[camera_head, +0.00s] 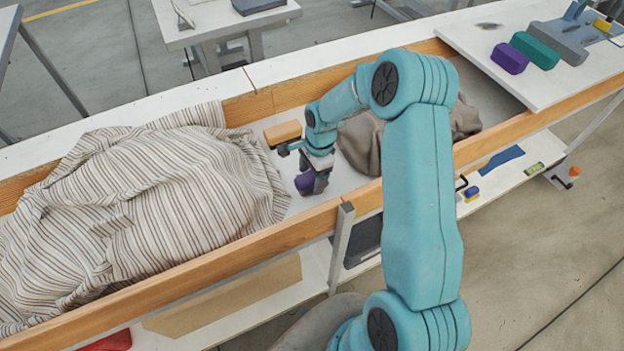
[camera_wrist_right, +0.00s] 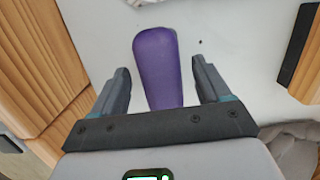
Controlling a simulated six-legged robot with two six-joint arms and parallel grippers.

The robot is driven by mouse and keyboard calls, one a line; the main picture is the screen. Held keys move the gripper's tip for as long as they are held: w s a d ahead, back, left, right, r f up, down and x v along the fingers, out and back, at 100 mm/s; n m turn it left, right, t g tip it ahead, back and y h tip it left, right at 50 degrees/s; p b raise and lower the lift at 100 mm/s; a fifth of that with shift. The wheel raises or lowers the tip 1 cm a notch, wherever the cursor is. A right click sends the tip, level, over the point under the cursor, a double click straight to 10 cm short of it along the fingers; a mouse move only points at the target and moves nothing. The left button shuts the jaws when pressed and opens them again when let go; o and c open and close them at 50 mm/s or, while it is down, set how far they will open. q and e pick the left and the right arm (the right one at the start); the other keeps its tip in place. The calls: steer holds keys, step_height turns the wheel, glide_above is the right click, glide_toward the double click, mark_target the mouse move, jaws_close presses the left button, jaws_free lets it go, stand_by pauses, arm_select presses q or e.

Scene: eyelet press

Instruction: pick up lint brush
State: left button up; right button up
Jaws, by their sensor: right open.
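A purple, rounded, elongated object, which looks like the lint brush (camera_wrist_right: 157,55), lies on the white trough floor in the right wrist view. It also shows in the head view (camera_head: 304,182), partly hidden by my gripper. My right gripper (camera_wrist_right: 160,74) is open, with one finger on each side of the purple object and visible gaps to both. In the head view the right gripper (camera_head: 316,180) points down over it inside the trough. My left gripper is not in view.
A tan block with a dark underside (camera_head: 283,132) is close beside the gripper. Striped cloth (camera_head: 150,190) fills the trough's left part; brown cloth (camera_head: 360,140) lies right. Wooden trough walls (camera_head: 290,222) stand along both sides. Purple and green blocks (camera_head: 535,50) rest on the right tabletop.

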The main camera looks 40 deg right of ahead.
steer(key=shift+f+b, duration=0.25)
steer(key=shift+b, duration=0.1)
stand_by(0.4)
steer(key=c, duration=1)
steer(key=shift+c, duration=0.2)
steer(key=shift+r+p, duration=0.5)
step_height(320, 180, up, 20)
steer(key=shift+f, duration=0.2)
